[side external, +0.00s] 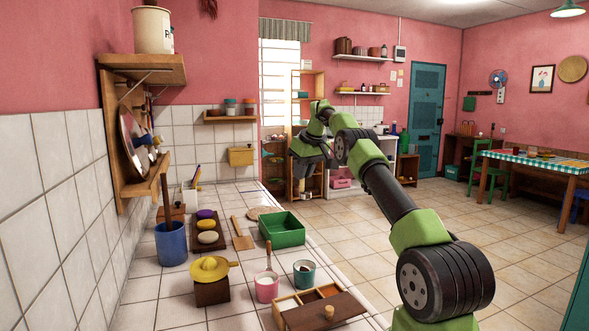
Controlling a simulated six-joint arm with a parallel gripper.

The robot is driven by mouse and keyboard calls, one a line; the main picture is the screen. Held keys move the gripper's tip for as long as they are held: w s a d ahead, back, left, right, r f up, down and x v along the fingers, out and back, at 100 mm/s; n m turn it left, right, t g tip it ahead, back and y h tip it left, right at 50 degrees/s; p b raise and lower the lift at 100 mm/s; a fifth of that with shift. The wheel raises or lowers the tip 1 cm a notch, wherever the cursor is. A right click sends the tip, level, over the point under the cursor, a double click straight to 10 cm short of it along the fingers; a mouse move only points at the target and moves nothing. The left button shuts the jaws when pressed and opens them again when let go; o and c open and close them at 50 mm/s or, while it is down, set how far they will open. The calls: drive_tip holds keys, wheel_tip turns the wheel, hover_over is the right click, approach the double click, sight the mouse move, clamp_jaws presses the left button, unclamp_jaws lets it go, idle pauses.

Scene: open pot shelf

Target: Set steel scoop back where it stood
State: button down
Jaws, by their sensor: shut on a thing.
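My gripper (309,172) is at the far end of my arm, pointing down beyond the back end of the tiled counter, in front of the wooden shelf unit. It is small in the picture and its fingers are hard to make out. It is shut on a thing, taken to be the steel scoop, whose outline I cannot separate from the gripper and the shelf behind. I see no other steel scoop on the counter.
The tiled counter (186,312) holds a green tray (283,232), a blue container (171,243), a yellow juicer (209,268), a pink pot (267,288), a teal pot (304,273) and a wooden box (345,308). A wooden wall shelf (150,66) juts out at left.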

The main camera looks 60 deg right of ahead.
wheel_tip(320, 180, down, 20)
drive_tip(key=shift+a+f, duration=0.1)
idle(0.8)
drive_tip(key=shift+f, duration=0.35)
idle(0.6)
drive_tip(key=c, duration=1.1)
unclamp_jaws()
drive_tip(key=shift+o, duration=0.2)
drive_tip(key=shift+r, duration=0.1)
wheel_tip(320, 180, up, 7)
